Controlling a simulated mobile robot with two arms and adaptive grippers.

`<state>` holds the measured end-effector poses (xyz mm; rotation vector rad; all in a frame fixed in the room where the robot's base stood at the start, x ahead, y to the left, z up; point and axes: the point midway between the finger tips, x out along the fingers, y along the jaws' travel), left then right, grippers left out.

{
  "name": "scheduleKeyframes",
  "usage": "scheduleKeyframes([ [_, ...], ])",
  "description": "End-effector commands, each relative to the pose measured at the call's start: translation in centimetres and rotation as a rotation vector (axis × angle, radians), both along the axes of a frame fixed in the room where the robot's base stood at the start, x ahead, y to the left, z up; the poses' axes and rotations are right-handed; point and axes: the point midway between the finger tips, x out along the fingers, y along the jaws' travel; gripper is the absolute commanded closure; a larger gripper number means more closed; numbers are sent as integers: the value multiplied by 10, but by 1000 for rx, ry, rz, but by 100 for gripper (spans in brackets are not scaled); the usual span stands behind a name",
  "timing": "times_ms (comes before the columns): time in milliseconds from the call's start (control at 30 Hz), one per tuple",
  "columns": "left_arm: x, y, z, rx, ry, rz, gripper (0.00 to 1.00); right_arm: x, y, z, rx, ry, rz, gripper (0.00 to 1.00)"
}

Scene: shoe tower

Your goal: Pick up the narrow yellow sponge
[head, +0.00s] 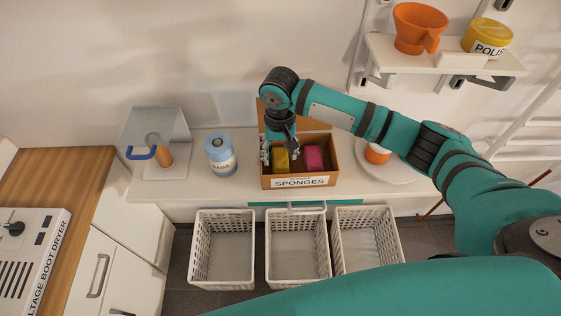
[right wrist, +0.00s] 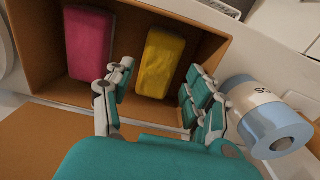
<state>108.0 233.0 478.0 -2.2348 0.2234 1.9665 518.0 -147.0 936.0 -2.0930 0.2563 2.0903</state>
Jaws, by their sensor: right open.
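The narrow yellow sponge (head: 280,160) lies in the left part of an open wooden box (head: 300,183) labelled SPONGES. A pink sponge (head: 313,158) lies in the same box to its right. My right gripper (head: 279,152) is over the left side of the box. In the right wrist view the gripper (right wrist: 157,98) is open, with one finger toward each side of the yellow sponge (right wrist: 161,62). The pink sponge (right wrist: 89,43) is outside the fingers, to the left. I cannot tell how far the fingertips are above the sponge. My left gripper is not in view.
A blue and white canister (head: 221,155) stands left of the box. An orange cup (head: 377,153) on a white plate (head: 398,172) is to the right. White baskets (head: 224,250) stand below the shelf edge. A wall shelf (head: 440,58) is at upper right.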

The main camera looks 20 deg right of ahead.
Motion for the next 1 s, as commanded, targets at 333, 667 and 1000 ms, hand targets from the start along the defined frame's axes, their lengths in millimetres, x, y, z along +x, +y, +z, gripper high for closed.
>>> scheduleKeyframes([
  [333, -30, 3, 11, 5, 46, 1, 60, 2, -3, -44, -1, 2, 0, 45],
  [667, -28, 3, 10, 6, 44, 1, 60, 2, -3, -47, -1, 0, 1, 54],
  [1000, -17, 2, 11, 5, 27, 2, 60, 2, -3, -47, -1, 0, 1, 72],
])
